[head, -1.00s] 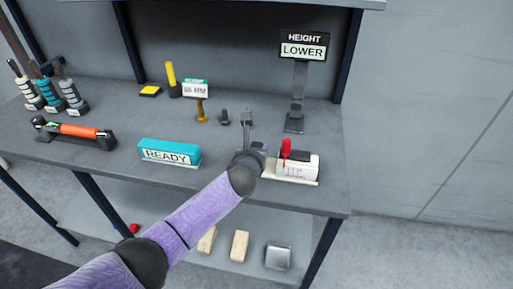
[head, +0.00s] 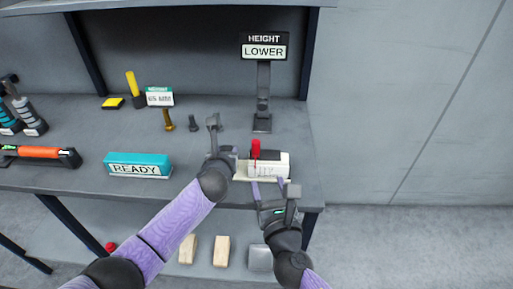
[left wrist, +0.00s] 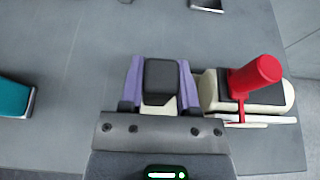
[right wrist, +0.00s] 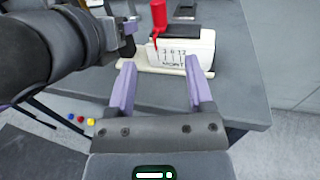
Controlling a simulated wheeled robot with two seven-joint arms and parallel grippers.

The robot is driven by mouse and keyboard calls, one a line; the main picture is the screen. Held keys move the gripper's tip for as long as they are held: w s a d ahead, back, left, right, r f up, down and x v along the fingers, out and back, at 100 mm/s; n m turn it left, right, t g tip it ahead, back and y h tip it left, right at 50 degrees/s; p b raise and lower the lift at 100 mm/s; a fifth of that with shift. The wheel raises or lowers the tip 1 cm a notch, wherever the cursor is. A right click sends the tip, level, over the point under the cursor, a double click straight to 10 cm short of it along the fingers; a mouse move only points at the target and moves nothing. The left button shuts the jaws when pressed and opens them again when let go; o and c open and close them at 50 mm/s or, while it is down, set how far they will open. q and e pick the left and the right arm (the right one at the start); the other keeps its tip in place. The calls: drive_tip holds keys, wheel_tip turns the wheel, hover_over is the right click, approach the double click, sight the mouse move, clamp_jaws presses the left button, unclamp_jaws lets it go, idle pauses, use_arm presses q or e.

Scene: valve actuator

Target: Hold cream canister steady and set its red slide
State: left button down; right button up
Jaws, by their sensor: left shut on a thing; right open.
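The cream canister (head: 273,166) lies on its pale base near the shelf's right front edge. Its red slide (head: 255,149) stands up; in the right wrist view the red slide (right wrist: 158,18) is near the left end of the printed scale. My left gripper (left wrist: 160,68) is shut on a dark block with a cream lower part, beside the canister's left end. My right gripper (head: 268,186) is open and empty in front of the canister; its fingers (right wrist: 160,80) point at the scale face without visible contact.
A HEIGHT LOWER sign (head: 264,46) stands behind the canister. A teal READY block (head: 138,164) lies to the left. Dark and brass pegs (head: 193,123) stand behind my left gripper. The worktop's right edge is close by. Wooden blocks (head: 221,250) sit on the lower shelf.

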sight(257, 149)
drive_tip(key=x, duration=1)
drive_tip(key=shift+a+r, duration=0.1)
drive_tip(key=shift+a, duration=0.1)
drive_tip(key=shift+w, duration=0.85)
clamp_jaws()
